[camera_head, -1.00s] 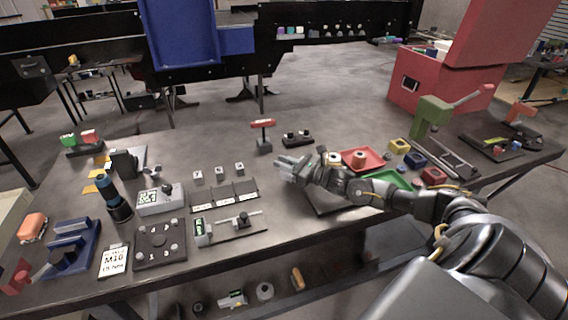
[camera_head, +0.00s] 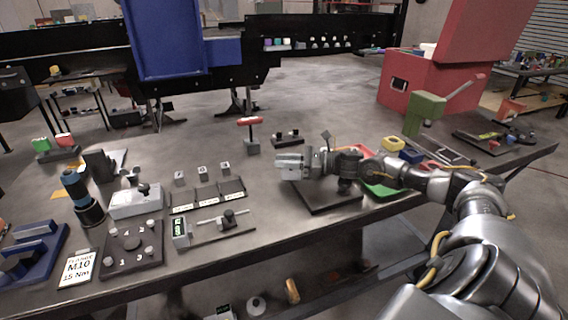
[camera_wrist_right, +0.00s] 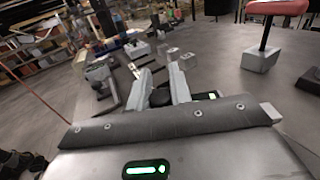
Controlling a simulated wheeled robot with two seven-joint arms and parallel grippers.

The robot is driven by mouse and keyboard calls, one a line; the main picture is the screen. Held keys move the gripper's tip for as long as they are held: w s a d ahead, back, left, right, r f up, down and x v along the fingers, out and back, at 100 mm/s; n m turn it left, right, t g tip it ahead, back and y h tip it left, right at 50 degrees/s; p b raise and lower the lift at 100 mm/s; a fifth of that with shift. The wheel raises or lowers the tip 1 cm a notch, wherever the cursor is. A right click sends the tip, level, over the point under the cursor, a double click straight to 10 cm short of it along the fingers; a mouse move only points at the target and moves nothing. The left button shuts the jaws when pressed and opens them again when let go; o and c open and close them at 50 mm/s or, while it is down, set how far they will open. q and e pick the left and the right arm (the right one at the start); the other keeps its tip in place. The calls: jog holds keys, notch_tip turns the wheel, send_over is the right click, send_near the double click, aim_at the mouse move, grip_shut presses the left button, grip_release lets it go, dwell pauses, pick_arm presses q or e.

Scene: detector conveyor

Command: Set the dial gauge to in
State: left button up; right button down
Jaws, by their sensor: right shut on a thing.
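My right gripper (camera_head: 282,166) is above the table, pointing left, over the back-left edge of a dark square plate (camera_head: 318,201). In the right wrist view its two fingers (camera_wrist_right: 160,88) are shut on a small dark part (camera_wrist_right: 160,97). A small green-lit display (camera_wrist_right: 213,96) shows just right of the fingers; I cannot tell whether it belongs to the held part. No round dial face is clear. A gauge with a green display (camera_head: 180,233) and a slider on a rail stands at the front middle, apart from my gripper. My left gripper is out of view.
A grey box instrument (camera_head: 135,204), a plate with several knobs (camera_head: 131,246) and an M10 card (camera_head: 77,268) stand left. A red-topped post (camera_head: 251,132) stands behind my gripper. A green tray (camera_head: 378,189) is partly hidden by my arm. A green press (camera_head: 426,108) stands right.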

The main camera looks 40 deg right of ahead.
jog(key=c, duration=1.3)
grip_release()
jog(key=shift+o, duration=0.2)
jog(key=shift+r, duration=0.1)
jog(key=shift+r, duration=0.25)
notch_tip(320, 180, up, 3)
jog(key=s+a+r+p, duration=0.7)
jog(key=s+a+r, duration=0.1)
jog(key=s, duration=0.3)
jog(key=shift+a+r, duration=0.35)
jog(key=shift+r, duration=0.3)
